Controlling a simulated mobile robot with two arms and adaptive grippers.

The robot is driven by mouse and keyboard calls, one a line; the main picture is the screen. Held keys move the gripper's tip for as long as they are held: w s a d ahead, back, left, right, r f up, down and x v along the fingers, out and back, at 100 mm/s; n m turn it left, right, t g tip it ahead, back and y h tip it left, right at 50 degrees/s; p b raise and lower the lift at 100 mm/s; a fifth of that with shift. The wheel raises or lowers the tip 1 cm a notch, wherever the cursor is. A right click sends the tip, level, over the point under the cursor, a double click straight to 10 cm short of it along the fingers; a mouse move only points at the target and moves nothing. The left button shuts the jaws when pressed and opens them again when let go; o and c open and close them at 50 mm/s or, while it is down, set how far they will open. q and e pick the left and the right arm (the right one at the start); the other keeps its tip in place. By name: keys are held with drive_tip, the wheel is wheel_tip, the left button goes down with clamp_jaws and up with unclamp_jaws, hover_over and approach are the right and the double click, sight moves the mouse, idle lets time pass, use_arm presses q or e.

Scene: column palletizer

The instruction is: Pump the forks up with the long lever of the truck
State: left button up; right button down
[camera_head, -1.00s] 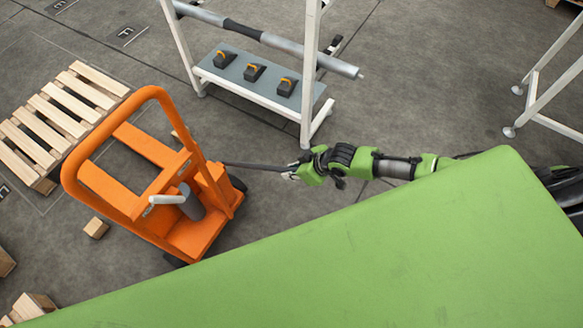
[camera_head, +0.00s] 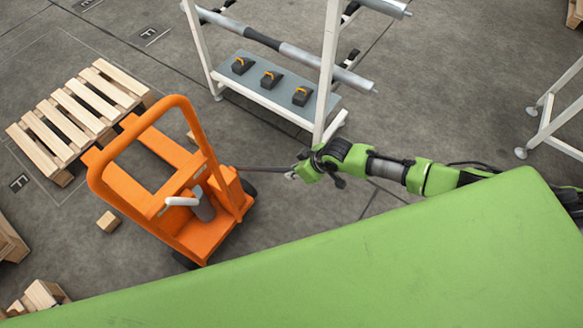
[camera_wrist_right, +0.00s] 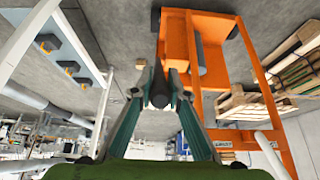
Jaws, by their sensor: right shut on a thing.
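The orange truck (camera_head: 205,235) stands on the floor left of centre in the head view, its forks reaching toward a wooden pallet. Its long dark lever (camera_head: 262,169) sticks out to the right, roughly level. My right gripper (camera_head: 293,174) is shut on the outer end of the lever. In the right wrist view, the two fingers (camera_wrist_right: 161,95) close around the dark round lever end, with the orange truck (camera_wrist_right: 175,45) beyond. A short white handle (camera_head: 182,201) sits on the truck by a grey cylinder (camera_head: 204,208). My left gripper is not in view.
A wooden pallet (camera_head: 75,112) lies at the left, close to the fork tips. A white rack (camera_head: 328,75) with rollers and a shelf of black-and-orange blocks stands behind my right arm. A small wooden block (camera_head: 108,222) lies left of the truck. Open floor lies between truck and rack.

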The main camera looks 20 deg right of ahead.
use_arm(q)
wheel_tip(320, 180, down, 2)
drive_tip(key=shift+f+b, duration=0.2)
drive_tip(key=shift+b, duration=0.55)
use_arm(e)
drive_tip(key=shift+t+y, duration=0.4)
drive_tip(key=s+f, duration=0.1)
drive_tip(key=s+d+f, duration=0.1)
drive_tip(key=f, duration=0.2)
drive_tip(key=shift+s+d, duration=0.4)
use_arm(q)
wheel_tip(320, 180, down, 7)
drive_tip(key=b, duration=0.6)
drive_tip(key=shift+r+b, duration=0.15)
drive_tip(key=shift+b, duration=0.2)
use_arm(e)
drive_tip(key=s+d+f+t+y, duration=0.1)
drive_tip(key=s+d+f, duration=0.1)
drive_tip(key=f, duration=0.4)
drive_tip(key=shift+s+d, duration=0.2)
drive_tip(key=shift+s, duration=0.3)
drive_tip(key=shift+r, duration=0.1)
